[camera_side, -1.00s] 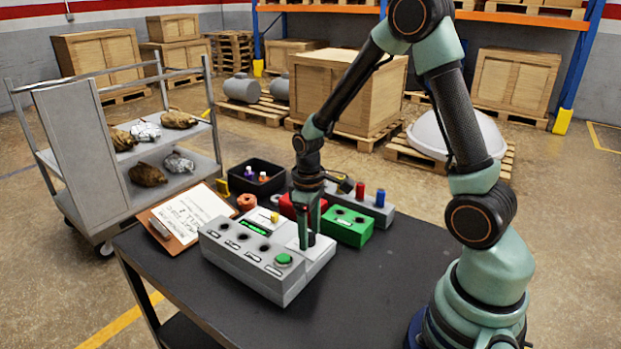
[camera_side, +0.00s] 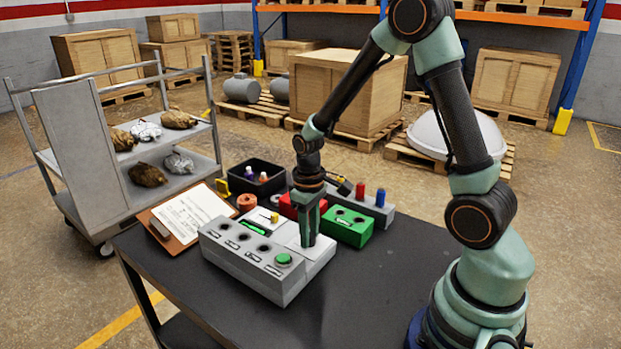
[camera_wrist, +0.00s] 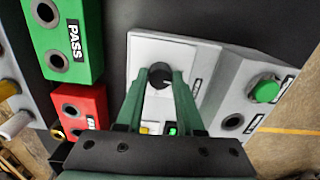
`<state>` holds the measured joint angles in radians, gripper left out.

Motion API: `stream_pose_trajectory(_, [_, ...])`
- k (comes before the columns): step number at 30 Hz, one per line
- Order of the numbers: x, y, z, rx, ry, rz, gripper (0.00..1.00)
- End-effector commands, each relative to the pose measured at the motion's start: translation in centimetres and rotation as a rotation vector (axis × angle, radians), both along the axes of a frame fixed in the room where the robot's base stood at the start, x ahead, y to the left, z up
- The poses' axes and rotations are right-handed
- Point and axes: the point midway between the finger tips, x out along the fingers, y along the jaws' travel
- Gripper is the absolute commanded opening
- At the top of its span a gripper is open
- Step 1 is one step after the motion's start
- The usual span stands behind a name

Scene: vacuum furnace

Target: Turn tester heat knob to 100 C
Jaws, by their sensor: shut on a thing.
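The grey tester (camera_side: 262,262) stands on the dark table, with a green button (camera_side: 283,259), several dark round sockets and a small green display (camera_side: 253,227). Its black heat knob (camera_wrist: 159,75) sits on a white panel (camera_wrist: 150,48) in the wrist view. My gripper (camera_wrist: 160,76) points down at the panel, its two green fingers closed on either side of the knob. In the side view my gripper (camera_side: 308,240) hides the knob. The pointer and scale marks are too small to read.
A green PASS box (camera_side: 347,227) and a red box (camera_side: 289,206) stand close behind the tester. A grey holder (camera_side: 371,206) with red and blue pegs, a black bin (camera_side: 257,179) and a clipboard (camera_side: 178,222) are nearby. The table's right front is clear.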

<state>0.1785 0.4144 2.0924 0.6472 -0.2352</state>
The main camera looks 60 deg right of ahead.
Motion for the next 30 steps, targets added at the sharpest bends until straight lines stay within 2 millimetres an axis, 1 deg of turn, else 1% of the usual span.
stream_pose_trajectory(1, [0.05,-0.30,0.06,-0.001,-0.006,-0.042,0.00])
stream_pose_trajectory(12, [0.09,-0.37,0.09,-0.004,-0.022,-0.355,0.00])
stream_pose_trajectory(18, [0.09,-0.38,0.10,-0.004,-0.029,-0.495,0.00])
stream_pose_trajectory(24, [0.06,-0.38,0.11,-0.003,-0.031,-0.592,0.00])
stream_pose_trajectory(30, [0.05,-0.38,0.11,-0.003,-0.033,-0.641,0.00])
